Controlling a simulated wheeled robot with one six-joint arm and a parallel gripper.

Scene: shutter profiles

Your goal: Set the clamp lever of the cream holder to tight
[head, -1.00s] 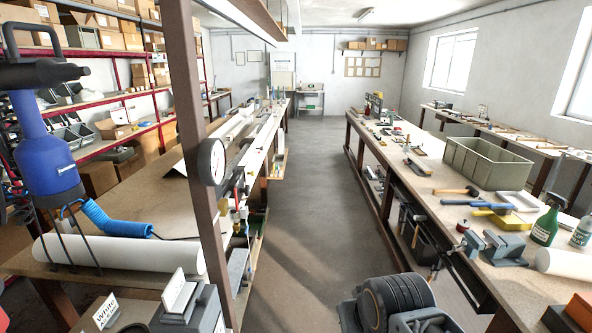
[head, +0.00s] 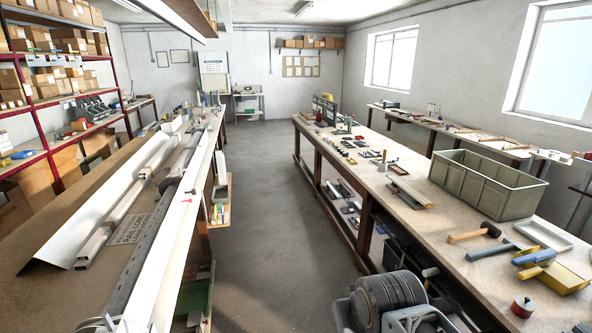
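I cannot make out the cream holder or its clamp lever. Long white and grey profiles (head: 160,235) lie along the left bench (head: 55,290), and several small parts and fixtures stand far along the right bench (head: 440,215), too small to tell apart. My folded arm shows at the bottom centre, but my gripper is not in view.
A clear grey floor aisle (head: 262,200) runs between the benches. The right bench holds a grey-green crate (head: 487,185), a mallet (head: 474,233), a yellow-and-blue tool (head: 545,265) and a red-topped tin (head: 522,307). A red-framed shelf (head: 50,110) stands at left.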

